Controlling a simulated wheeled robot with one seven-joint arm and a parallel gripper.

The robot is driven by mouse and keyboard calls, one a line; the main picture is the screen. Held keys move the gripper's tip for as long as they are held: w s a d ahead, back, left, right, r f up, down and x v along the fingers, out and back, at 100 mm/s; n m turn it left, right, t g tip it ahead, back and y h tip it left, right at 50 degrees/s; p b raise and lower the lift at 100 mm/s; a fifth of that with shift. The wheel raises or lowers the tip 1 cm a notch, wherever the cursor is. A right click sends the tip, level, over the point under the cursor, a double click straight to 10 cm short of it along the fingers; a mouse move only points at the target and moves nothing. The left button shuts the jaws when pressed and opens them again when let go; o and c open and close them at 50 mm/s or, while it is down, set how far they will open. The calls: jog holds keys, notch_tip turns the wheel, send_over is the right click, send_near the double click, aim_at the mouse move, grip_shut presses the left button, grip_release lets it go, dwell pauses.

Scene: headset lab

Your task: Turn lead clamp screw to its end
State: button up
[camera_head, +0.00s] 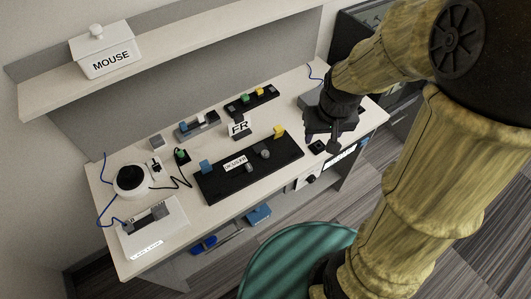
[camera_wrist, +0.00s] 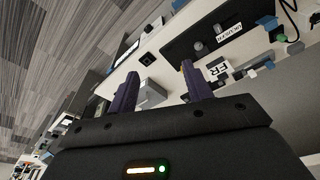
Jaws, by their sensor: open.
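No part is labelled as the lead clamp screw, and I cannot tell which one it is. The black board (camera_head: 225,186) on the bench carries a white label, grey knobs (camera_head: 264,153), a blue block (camera_head: 205,166) and a yellow block (camera_head: 279,131). The board also shows in the wrist view (camera_wrist: 181,45), with a grey knob (camera_wrist: 198,46) near its left part. My gripper (camera_head: 322,137) is over the right end of the bench, right of the board. Its two dark fingers (camera_wrist: 159,85) are apart in the wrist view, with nothing held between them.
A small black square piece (camera_head: 317,147) lies near the bench's front right edge. An FR card (camera_head: 239,127) stands behind the board. A white round device (camera_head: 131,180) and a white box (camera_head: 153,228) are at the left. A shelf holds a MOUSE box (camera_head: 105,52). A green stool (camera_head: 290,262) stands in front.

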jog(key=w+a+f+n+g+b, duration=0.1)
jog(key=w+a+f+n+b, duration=0.2)
jog(key=w+a+f+b, duration=0.5)
jog(key=n+g+b, duration=0.1)
jog(key=n, duration=0.2)
send_over(265, 153)
notch_tip(265, 153, down, 4)
jog(key=shift+w+r, duration=0.1)
jog(key=shift+r, duration=0.15)
jog(key=shift+f, duration=0.1)
notch_tip(265, 153, down, 17)
jog(key=shift+f+p, duration=0.15)
jog(key=shift+p, duration=0.2)
jog(key=c, duration=1)
